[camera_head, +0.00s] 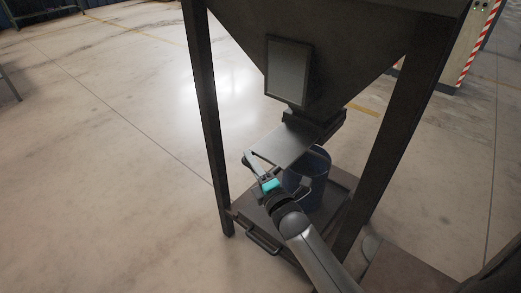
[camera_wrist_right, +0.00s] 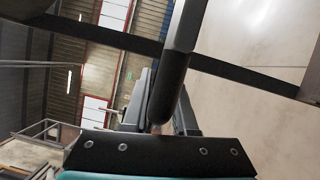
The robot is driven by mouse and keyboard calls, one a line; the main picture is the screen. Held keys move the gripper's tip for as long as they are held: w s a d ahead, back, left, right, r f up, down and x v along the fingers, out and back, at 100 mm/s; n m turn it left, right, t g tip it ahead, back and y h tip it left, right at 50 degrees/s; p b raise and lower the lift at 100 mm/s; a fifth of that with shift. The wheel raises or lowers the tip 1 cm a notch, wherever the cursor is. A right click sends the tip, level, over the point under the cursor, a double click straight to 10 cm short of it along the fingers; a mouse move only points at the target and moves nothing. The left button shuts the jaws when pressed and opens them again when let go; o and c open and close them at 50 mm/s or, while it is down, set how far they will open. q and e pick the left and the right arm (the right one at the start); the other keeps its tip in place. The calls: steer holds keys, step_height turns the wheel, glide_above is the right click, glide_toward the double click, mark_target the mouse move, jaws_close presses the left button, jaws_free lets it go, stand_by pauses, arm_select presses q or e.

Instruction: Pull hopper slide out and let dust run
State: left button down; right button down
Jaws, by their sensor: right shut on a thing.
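The dark hopper (camera_head: 355,35) tapers down to an outlet block (camera_head: 322,124). The slide (camera_head: 285,146), a flat grey plate, sticks out of the outlet toward the lower left. My right gripper (camera_head: 256,167) is shut on the handle at the slide's outer end. In the right wrist view a dark rounded bar (camera_wrist_right: 172,75) runs between the fingers of the right gripper (camera_wrist_right: 160,125). A blue bucket (camera_head: 316,180) stands below the outlet, its mouth partly hidden by the slide and my gripper. Dust cannot be made out. My left gripper is not in view.
The hopper stands on dark legs (camera_head: 207,110), with a low shelf (camera_head: 338,205) under the bucket. A framed panel (camera_head: 288,70) is on the hopper's front. A red-and-white striped post (camera_head: 480,45) is at the upper right. The floor (camera_head: 110,150) to the left is clear.

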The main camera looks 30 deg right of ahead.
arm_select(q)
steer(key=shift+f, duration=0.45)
arm_select(e)
steer(key=shift+s+a+r, duration=0.1)
steer(key=shift+a+r, duration=0.25)
steer(key=shift+a, duration=0.3)
steer(key=c, duration=1)
jaws_free()
steer(key=shift+a, duration=0.1)
steer(key=shift+o, duration=1)
steer(key=shift+s+f, duration=0.1)
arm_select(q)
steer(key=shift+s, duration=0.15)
arm_select(e)
steer(key=shift+s+f, duration=0.1)
steer(key=shift+s, duration=0.3)
arm_select(q)
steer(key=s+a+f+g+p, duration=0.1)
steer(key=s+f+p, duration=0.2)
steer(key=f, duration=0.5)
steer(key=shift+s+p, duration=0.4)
steer(key=shift+p, duration=0.3)
arm_select(e)
steer(key=s, duration=1.4)
steer(key=shift+s+d+f, duration=0.2)
steer(key=shift+f, duration=0.25)
